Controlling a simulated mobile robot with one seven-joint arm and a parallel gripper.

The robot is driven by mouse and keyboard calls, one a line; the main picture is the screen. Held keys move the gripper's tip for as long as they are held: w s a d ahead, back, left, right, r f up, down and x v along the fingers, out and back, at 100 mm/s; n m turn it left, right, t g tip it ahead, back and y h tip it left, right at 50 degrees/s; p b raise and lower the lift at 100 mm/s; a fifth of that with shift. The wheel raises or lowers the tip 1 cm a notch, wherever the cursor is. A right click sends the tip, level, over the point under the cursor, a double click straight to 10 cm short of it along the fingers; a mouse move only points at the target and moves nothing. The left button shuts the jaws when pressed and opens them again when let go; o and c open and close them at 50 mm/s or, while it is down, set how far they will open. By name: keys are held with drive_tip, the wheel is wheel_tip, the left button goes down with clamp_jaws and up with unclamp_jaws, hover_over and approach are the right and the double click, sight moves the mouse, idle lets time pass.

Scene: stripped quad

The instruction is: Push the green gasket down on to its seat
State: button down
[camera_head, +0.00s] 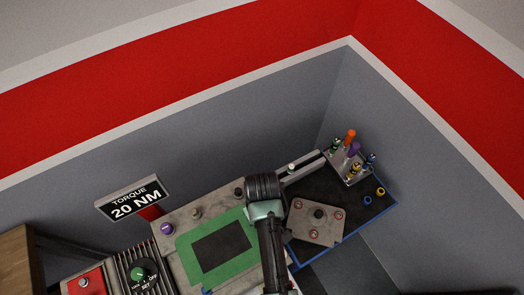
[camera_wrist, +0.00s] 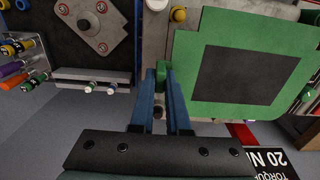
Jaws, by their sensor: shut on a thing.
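The green gasket (camera_head: 188,262) is a flat square frame around a dark opening, lying over a grey block (camera_head: 168,220). It also shows in the wrist view (camera_wrist: 190,75), right of my fingers. My gripper (camera_wrist: 163,80) is shut on a small green piece at the gasket's near-left edge, which looks like a tab of it. In the head view my arm covers the fingers and the gasket's right edge. Whether the gasket touches its seat all round cannot be told.
A purple knob (camera_head: 167,229) and grey posts stand along the block's back edge. To the right, a blue-edged dark mat (camera_head: 345,220) holds a metal plate (camera_head: 315,222) and a rack of coloured tools (camera_head: 350,168). A torque sign (camera_head: 135,198) and a green dial (camera_head: 143,273) are at left.

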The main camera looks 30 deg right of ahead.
drive_tip(key=shift+f+b, duration=2.2)
drive_tip(key=shift+f, duration=0.65)
drive_tip(key=shift+p, duration=0.65)
drive_tip(key=shift+f+b, duration=1.6)
drive_tip(key=shift+f, duration=0.5)
drive_tip(key=c, duration=0.8)
unclamp_jaws()
wheel_tip(320, 180, up, 13)
drive_tip(key=shift+r+b, duration=0.1)
drive_tip(key=shift+b, duration=0.8)
